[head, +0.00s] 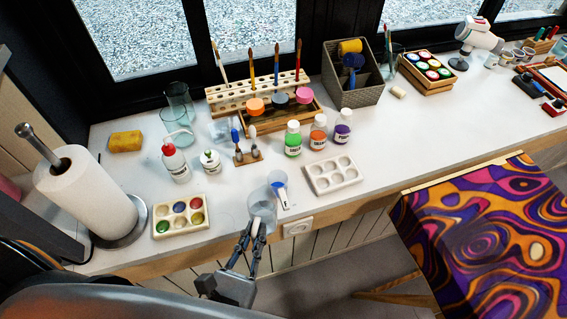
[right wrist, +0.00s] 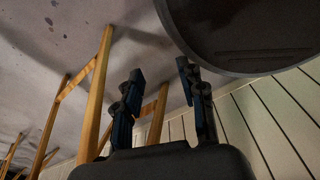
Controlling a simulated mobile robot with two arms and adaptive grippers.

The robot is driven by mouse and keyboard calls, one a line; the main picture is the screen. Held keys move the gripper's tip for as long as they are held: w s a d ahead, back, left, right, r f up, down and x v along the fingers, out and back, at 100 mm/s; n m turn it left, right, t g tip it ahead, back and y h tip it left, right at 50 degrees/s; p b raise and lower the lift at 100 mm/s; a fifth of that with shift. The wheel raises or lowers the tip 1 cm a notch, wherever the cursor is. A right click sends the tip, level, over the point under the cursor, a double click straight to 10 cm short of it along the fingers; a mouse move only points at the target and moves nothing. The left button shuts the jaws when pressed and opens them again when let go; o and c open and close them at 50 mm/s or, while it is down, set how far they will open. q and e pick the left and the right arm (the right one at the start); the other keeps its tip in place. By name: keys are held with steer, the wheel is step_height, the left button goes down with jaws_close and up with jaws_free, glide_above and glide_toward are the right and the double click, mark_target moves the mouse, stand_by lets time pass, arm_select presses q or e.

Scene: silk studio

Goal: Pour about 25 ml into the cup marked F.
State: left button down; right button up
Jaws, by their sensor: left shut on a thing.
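My left gripper (head: 254,230) is shut on a clear cup (head: 262,211) at the front edge of the white counter, in the head view. The cup looks roughly upright; I cannot tell what is in it. Just behind it is another clear vessel (head: 278,178), with a blue and white item (head: 281,197) beside or in front of it. I cannot read a letter F on any cup. Two clear glasses (head: 178,98) (head: 176,133) stand at the back left. My right gripper (right wrist: 160,88) is open and empty in the right wrist view, with wooden legs beyond it.
A paint palette (head: 157,229) and paper towel roll (head: 88,198) are at the left. A white bottle with a red cap (head: 175,163) and paint bottles (head: 318,133) stand behind. An empty white palette (head: 310,180) is right of the cup. A patterned cloth (head: 480,225) lies right.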

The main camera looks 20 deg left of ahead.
arm_select(q)
steer(key=shift+s+f, duration=0.15)
steer(key=shift+s, duration=0.45)
steer(key=w+r+g+p, duration=0.8)
steer(key=g+p, duration=0.1)
steer(key=p, duration=0.6)
steer(key=shift+w+p, duration=0.25)
steer(key=shift+p, duration=0.15)
arm_select(e)
step_height(320, 180, up, 16)
steer(key=a, duration=0.1)
steer(key=shift+s+a+f, duration=0.15)
steer(key=shift+s+f, duration=0.05)
steer(key=shift+s, duration=0.15)
arm_select(q)
steer(key=shift+w+f+g+p, duration=0.15)
steer(key=shift+w+g+p, duration=0.35)
steer(key=shift+g, duration=0.5)
arm_select(e)
steer(key=shift+d+r, duration=0.25)
steer(key=shift+r, duration=0.15)
arm_select(q)
steer(key=shift+s+a, duration=0.1)
steer(key=shift+s, duration=0.25)
arm_select(e)
steer(key=shift+a, duration=0.15)
